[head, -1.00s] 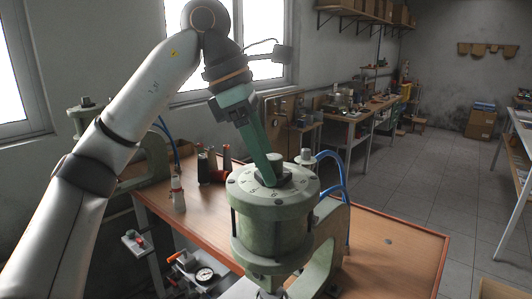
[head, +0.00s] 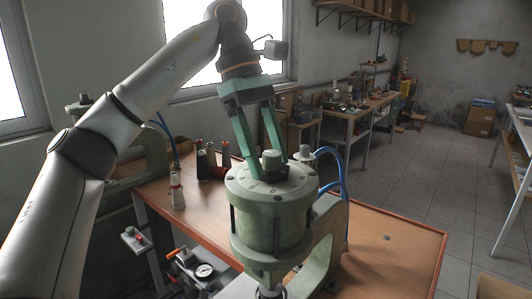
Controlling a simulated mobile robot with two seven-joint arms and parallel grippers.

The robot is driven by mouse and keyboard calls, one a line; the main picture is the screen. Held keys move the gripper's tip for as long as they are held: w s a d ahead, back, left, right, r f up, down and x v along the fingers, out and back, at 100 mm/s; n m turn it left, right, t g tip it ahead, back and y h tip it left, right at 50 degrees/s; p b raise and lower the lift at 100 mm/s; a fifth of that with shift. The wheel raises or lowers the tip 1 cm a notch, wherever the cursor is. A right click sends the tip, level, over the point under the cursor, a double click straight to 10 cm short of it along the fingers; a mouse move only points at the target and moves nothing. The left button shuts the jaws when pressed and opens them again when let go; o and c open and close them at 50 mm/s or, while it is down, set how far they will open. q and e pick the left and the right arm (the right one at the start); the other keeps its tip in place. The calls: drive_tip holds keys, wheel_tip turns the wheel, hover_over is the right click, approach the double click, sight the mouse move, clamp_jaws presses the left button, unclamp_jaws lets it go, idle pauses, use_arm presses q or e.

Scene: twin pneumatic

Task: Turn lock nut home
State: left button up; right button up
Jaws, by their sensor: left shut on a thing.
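The lock nut (head: 271,159) sits at the centre of the numbered dial on top of a green pneumatic cylinder (head: 270,225). My left gripper (head: 267,165) reaches down from above, with one green finger on each side of the nut, and is shut on it. The lower part of the nut is partly hidden by the fingers, and its thread is not visible. The dial's numbers show around the nut. My right gripper is not in view.
The green cylinder stands on a frame at the wooden bench (head: 395,250). Blue hoses (head: 338,170) curve behind it. Red and dark tools and a white bottle (head: 177,190) stand at left. A round gauge (head: 204,271) sits lower left. The bench's right side is mostly clear.

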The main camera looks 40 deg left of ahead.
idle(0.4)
use_arm(q)
drive_tip(key=o, duration=1.4)
drive_tip(key=shift+r, duration=0.15)
drive_tip(key=shift+v, duration=3.3)
drive_tip(key=shift+a+r, duration=0.1)
drive_tip(key=shift+r, duration=0.2)
